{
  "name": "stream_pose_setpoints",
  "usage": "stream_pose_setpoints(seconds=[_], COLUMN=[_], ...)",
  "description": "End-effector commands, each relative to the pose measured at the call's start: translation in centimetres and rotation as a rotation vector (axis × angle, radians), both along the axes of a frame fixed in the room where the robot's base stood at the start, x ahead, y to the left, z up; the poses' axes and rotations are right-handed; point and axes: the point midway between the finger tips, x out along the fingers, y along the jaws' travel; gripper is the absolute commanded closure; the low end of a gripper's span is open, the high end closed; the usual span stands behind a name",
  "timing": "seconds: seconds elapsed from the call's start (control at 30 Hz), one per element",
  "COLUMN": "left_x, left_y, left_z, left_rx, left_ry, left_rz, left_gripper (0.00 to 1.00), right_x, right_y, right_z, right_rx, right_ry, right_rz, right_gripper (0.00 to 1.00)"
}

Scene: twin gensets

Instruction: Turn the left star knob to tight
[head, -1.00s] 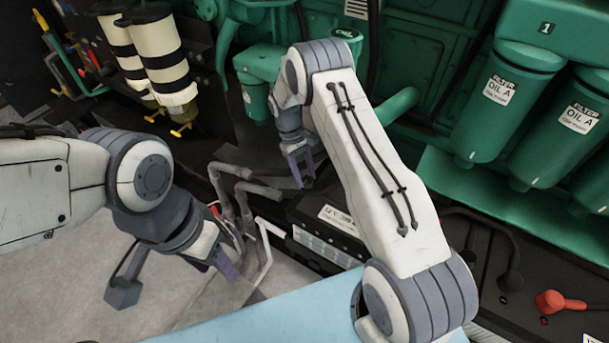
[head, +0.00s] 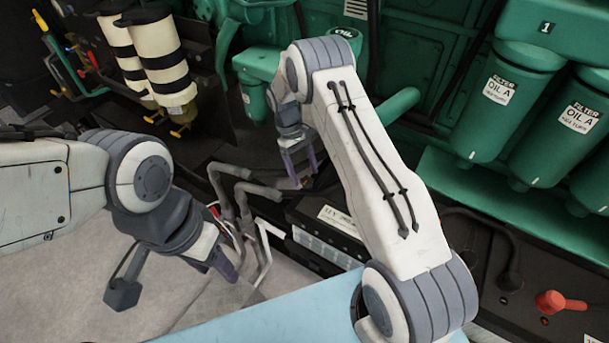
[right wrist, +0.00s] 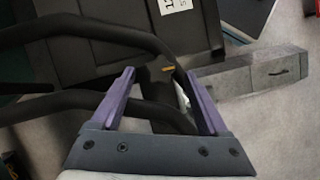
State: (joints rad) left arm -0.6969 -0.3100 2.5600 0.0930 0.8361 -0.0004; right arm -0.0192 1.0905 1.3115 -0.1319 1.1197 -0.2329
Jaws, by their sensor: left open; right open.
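A dark star knob (right wrist: 157,75) with a small yellow-orange mark shows in the right wrist view, between the tips of my right gripper's purple fingers. The fingers stand apart on either side of it, with visible gaps, and do not grip it. In the head view my right gripper (head: 298,184) is open and points down beside the dark machine base; the knob is mostly hidden there. My left gripper (head: 228,264) is open and empty, lower left near the bent grey pipes. I cannot read the knob's setting.
Bent grey pipes (head: 240,195) stand left of my right gripper. A black box with a white label (head: 338,220) lies to its right. Green oil filters (head: 509,108) hang at the right. A red-orange handle (head: 551,301) is at the lower right.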

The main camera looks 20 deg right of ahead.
Motion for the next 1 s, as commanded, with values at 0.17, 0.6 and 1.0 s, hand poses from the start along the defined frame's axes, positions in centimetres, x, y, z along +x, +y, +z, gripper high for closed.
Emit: stream_pose_setpoints(seconds=[0.17,0.6,1.0], left_x=[0.0,0.0,0.0], left_y=[0.0,0.0,0.0], left_z=[-0.7,-1.1,-1.1], left_rx=[0.000,0.000,0.000], left_ry=[0.000,0.000,0.000], left_rz=[0.000,0.000,0.000], left_gripper=[0.50,0.50,0.50], right_x=[1.5,3.2,3.2], right_y=[0.5,1.2,1.1], right_z=[3.3,8.2,8.2], right_rx=[0.000,0.001,0.001], right_ry=[-0.007,-0.001,-0.001], right_rz=[0.000,0.000,-0.001], right_gripper=[0.22,0.22,0.22])
